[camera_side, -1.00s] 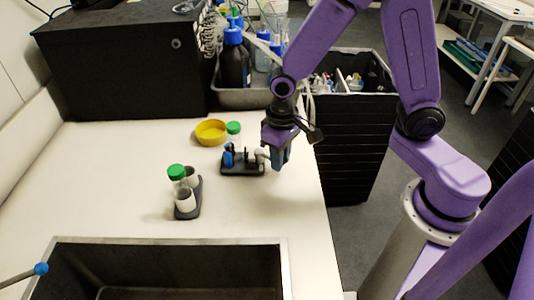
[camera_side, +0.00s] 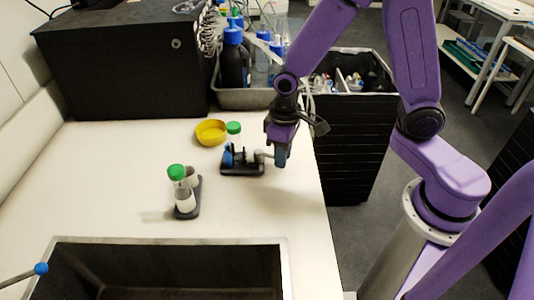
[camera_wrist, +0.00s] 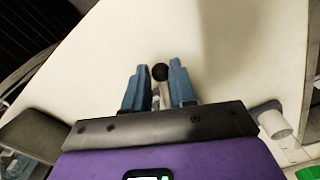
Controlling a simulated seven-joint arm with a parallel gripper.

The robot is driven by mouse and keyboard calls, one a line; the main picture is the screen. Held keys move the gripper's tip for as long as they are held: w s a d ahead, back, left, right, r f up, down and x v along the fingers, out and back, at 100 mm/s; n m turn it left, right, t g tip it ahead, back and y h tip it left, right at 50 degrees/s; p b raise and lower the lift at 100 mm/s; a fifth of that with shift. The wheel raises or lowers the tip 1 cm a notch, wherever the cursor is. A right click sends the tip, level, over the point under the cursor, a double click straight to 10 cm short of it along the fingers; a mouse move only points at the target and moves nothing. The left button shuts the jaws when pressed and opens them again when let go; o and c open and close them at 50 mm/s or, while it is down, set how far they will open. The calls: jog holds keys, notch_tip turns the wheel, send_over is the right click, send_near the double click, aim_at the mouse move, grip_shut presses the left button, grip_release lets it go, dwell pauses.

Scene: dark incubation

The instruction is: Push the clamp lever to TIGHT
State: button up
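The clamp (camera_side: 242,169) is a small dark base with blue and grey parts, on the white bench in the side view. A green-capped vial (camera_side: 234,129) stands at it. Its pale lever (camera_side: 264,154) sticks out to the right toward my gripper (camera_side: 281,160). In the wrist view the lever's black ball knob (camera_wrist: 160,72) lies between the two blue fingertips of my gripper (camera_wrist: 158,68). The fingers are apart, one on each side of the lever, with narrow gaps. Whether either finger touches it is unclear. No TIGHT marking is legible.
A second holder (camera_side: 186,209) with a green-capped vial (camera_side: 177,173) stands nearer the sink (camera_side: 165,241). A yellow dish (camera_side: 210,132) lies behind the clamp. A grey tray of bottles (camera_side: 245,98) is at the back. The bench's right edge is close to my gripper.

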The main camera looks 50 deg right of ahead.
jog(key=shift+w+d+n, duration=0.3)
jog(key=shift+d+n, duration=0.3)
jog(key=shift+n, duration=0.6)
jog(key=shift+w+d+n, duration=0.45)
jog(key=shift+d+n, duration=0.1)
jog(key=shift+n, duration=0.65)
jog(key=shift+w+d+n, duration=0.25)
jog(key=shift+w+n, duration=0.05)
jog(key=shift+n, duration=0.4)
jog(key=shift+w+d+n, duration=0.15)
jog(key=shift+w+n, duration=0.05)
jog(key=shift+n, duration=0.3)
